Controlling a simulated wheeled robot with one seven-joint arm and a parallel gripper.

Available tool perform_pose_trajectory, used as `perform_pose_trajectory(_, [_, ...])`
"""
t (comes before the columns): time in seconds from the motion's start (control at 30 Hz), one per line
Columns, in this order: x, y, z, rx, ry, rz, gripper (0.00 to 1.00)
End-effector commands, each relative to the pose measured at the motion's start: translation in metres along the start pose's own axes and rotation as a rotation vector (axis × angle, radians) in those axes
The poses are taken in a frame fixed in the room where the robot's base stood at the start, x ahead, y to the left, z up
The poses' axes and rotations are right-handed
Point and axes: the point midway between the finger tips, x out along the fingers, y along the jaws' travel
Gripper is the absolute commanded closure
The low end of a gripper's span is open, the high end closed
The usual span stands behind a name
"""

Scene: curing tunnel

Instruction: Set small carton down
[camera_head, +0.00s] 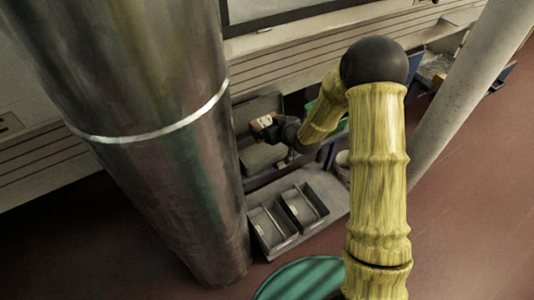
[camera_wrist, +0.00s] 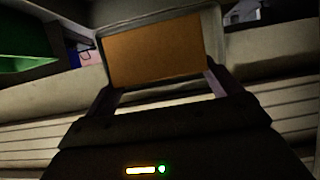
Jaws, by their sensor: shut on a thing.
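The small carton (camera_head: 262,122) shows in the head view as a little brown and white box at the end of my bent arm. My gripper (camera_head: 275,130) is shut on it and holds it near grey bins or panels. In the wrist view the carton (camera_wrist: 155,55) shows an orange-brown face with a pale border. It sits between the two fingers of my gripper (camera_wrist: 158,80). I cannot tell whether its underside touches anything, as the lower part is hidden behind the gripper body.
Two grey trays (camera_head: 266,226) (camera_head: 304,205) sit on a low pale shelf below the carton. A large metal cylinder (camera_head: 150,90) stands close on the left. A pale post (camera_head: 465,90) stands on the right. A green bin (camera_wrist: 25,45) is at left in the wrist view.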

Motion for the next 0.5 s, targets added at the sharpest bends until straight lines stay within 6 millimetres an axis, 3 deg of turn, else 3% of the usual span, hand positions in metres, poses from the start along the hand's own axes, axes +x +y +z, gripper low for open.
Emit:
perform_pose_trajectory(0.17, [0.004,0.0,0.007,0.002,-0.001,0.0,0.36])
perform_pose_trajectory(0.5, [0.03,0.0,0.054,0.001,0.001,0.0,0.36])
